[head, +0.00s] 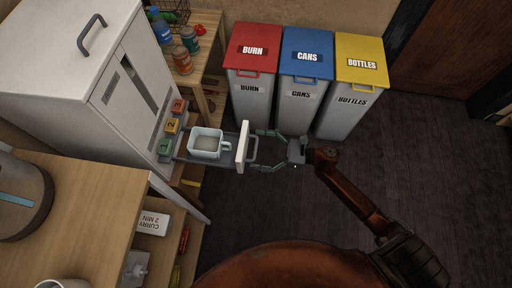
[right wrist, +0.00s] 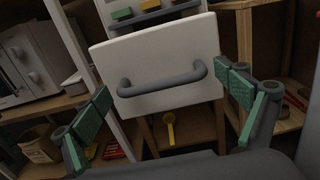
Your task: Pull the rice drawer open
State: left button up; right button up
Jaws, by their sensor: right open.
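The rice drawer (head: 242,147) is pulled out from the white rice dispenser (head: 88,66), with a white front panel. A square cup (head: 206,143) sits on the drawer's tray behind the front. The grey drawer handle (head: 253,150) faces my right gripper. In the right wrist view, the drawer front (right wrist: 155,62) and its curved handle (right wrist: 163,84) lie ahead, between the fingers. My right gripper (head: 268,151) is open, its fingertips on either side of the handle in the head view; contact cannot be told. My left gripper is not in view.
Three bins with red (head: 252,49), blue (head: 307,54) and yellow (head: 361,59) lids stand behind my right gripper. A wooden shelf with bottles (head: 183,58) is beside the dispenser. A wooden counter (head: 75,205) is at the lower left. Dark floor (head: 420,190) is free at right.

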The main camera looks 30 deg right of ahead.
jog(key=v, duration=1.1)
jog(key=shift+s+d, duration=0.2)
jog(key=shift+d, duration=0.05)
